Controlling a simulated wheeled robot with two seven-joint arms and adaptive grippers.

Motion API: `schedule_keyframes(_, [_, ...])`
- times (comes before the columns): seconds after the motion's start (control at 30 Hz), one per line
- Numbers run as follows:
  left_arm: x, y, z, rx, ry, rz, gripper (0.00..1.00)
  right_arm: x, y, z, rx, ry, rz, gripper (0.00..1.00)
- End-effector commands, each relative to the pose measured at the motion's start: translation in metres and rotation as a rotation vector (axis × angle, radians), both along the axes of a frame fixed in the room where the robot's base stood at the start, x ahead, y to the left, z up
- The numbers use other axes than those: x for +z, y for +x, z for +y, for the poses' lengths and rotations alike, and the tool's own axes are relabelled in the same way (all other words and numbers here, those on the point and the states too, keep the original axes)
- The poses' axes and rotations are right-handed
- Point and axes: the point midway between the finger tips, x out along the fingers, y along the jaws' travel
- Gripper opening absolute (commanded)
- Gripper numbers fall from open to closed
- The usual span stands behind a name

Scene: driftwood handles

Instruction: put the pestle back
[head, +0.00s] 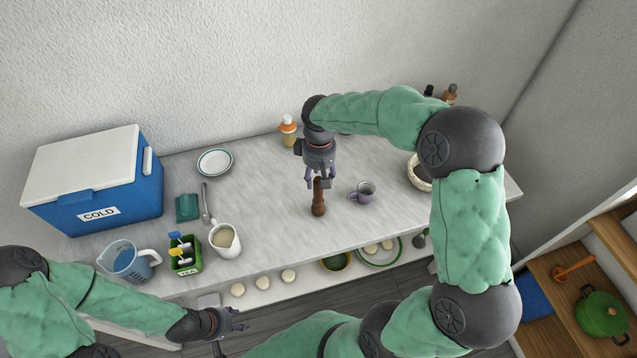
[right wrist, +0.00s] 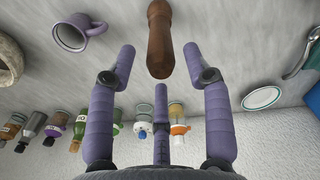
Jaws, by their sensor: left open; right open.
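The pestle (head: 318,203) is a brown wooden piece on the grey counter, left of a purple mug (head: 364,192). My right gripper (head: 321,182) is open at the pestle's far end, its fingers pointing towards it. In the right wrist view the pestle (right wrist: 159,40) lies ahead, between the spread purple fingers of the gripper (right wrist: 160,68), with gaps visible on both sides. My left gripper (head: 238,322) is open and empty in front of the counter. A pale round bowl (head: 417,178) is partly hidden behind my right arm.
A blue cooler (head: 118,198), a measuring jug (head: 128,262), a green caddy (head: 185,262) and a white pitcher (head: 225,240) fill the left side. A plate (head: 215,162) and an orange-topped bottle (head: 287,130) stand at the back. Counter between pitcher and pestle is clear.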

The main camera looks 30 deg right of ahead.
Motion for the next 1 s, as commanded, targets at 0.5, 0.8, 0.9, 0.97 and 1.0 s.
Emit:
schedule_keyframes(0.5, [0.005,0.0,0.0,0.0,0.0,0.0,0.47,0.07,-0.001,0.0,0.001,0.0,0.001,0.51])
schedule_keyframes(0.8, [0.005,0.0,0.0,0.0,0.0,0.0,0.47,0.071,-0.001,0.0,0.001,0.0,0.001,0.51])
schedule_keyframes(0.9, [0.005,0.0,0.0,0.0,0.0,0.0,0.47,0.071,-0.001,0.0,0.001,0.001,0.001,0.51])
schedule_keyframes(0.97, [0.005,0.0,0.0,0.0,0.0,0.0,0.47,0.07,-0.001,0.0,0.001,0.001,0.002,0.51])
schedule_keyframes(1.0, [0.005,0.0,0.0,0.0,0.0,0.0,0.47,0.07,-0.001,0.0,0.001,0.002,0.002,0.51])
